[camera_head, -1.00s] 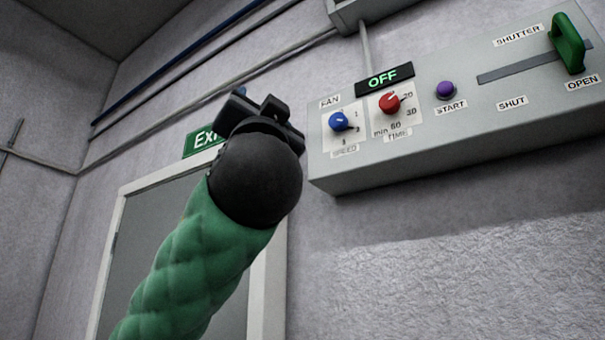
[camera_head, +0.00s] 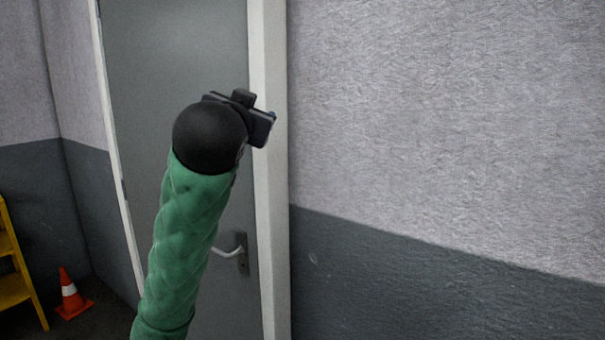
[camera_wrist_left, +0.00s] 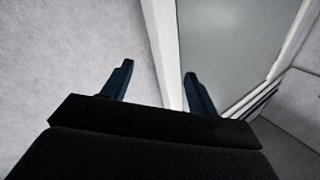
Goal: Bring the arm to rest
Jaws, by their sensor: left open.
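My left arm, in a green sleeve, rises from the bottom of the head view, bent upward with its black wrist in front of the grey door. My left gripper (camera_head: 272,116) sits at the wrist's far right side, in front of the door frame, with its fingers mostly hidden. In the left wrist view the two dark blue fingers of this gripper (camera_wrist_left: 158,82) stand wide apart with nothing between them. My right gripper is in neither view.
The grey door (camera_head: 150,60) with its handle (camera_head: 242,254) is behind the arm, its white frame (camera_head: 268,200) beside the gripper. An orange cone (camera_head: 70,297) and yellow steps (camera_head: 14,275) stand at lower left. Bare wall (camera_head: 440,130) fills the right.

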